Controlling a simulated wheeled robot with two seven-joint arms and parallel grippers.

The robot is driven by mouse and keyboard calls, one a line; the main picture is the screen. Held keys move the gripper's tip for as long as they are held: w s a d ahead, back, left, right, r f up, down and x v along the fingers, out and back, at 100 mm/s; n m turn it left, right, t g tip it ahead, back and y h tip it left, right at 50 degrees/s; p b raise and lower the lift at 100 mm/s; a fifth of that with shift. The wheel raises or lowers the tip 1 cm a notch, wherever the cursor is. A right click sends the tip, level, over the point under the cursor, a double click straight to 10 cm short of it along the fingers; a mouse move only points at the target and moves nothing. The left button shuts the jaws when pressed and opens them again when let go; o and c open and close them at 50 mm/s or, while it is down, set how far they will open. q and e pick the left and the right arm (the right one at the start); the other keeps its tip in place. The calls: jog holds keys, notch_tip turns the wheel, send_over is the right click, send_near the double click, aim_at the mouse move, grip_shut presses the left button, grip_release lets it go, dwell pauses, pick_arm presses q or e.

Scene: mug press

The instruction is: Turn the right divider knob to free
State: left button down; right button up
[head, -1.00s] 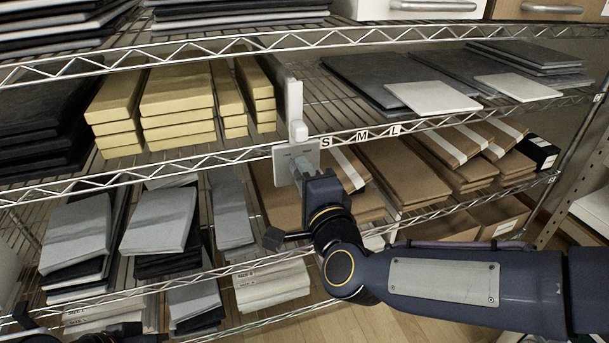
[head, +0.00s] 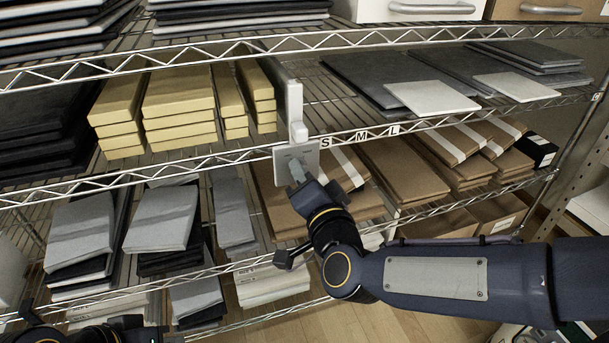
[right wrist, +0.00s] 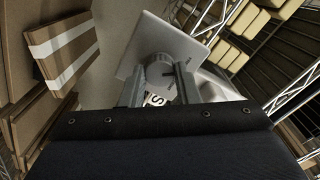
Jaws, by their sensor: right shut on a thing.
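The divider (head: 293,100) is a pale upright panel on the middle shelf, with a square grey plate (head: 310,160) at its foot on the shelf's front edge. The round grey knob (right wrist: 160,70) stands out from that plate (right wrist: 150,35) in the right wrist view. My right gripper (right wrist: 158,82) is shut on the knob, one finger on each side; the knob's markings are too small to read. In the head view my right gripper (head: 298,174) meets the plate from below and hides the knob. My left gripper (head: 30,322) shows only partly at the bottom left, away from the divider.
Yellow boxes (head: 180,105) stand left of the divider; dark and white flat packs (head: 430,95) lie to its right. Brown cartons (head: 400,170) fill the shelf below, near my right wrist. An S label (head: 326,142) sits beside the plate.

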dwell(0.4)
jog(key=o, duration=1)
jog(key=shift+c, duration=0.2)
jog(key=shift+s, duration=0.1)
jog(key=p+v, duration=0.1)
jog(key=v, duration=0.6)
jog(key=shift+s+p, duration=0.25)
jog(key=shift+p, duration=0.05)
jog(key=shift+d, duration=0.15)
